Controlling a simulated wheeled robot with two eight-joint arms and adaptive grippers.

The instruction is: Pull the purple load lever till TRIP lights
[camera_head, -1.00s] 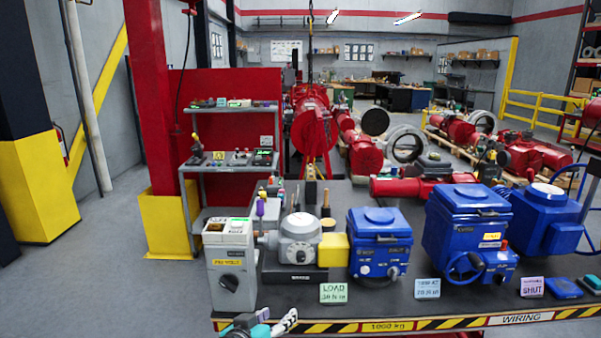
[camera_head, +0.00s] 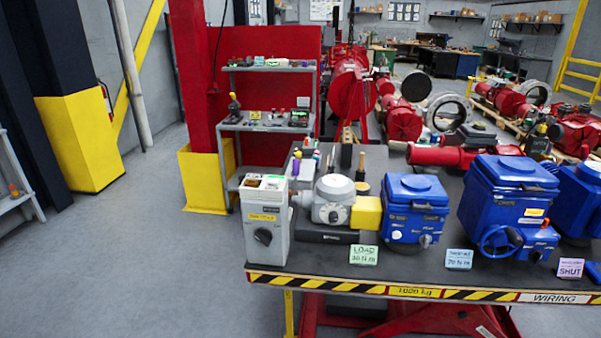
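Neither gripper is in view.
The bench edge (camera_head: 400,291) has yellow-black stripes. Blue actuators (camera_head: 415,200) stand to the right, with a green LOAD card (camera_head: 363,255) in front. A red post with a yellow base (camera_head: 205,180) and a grey shelf cart stand behind. Floor at left is clear.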

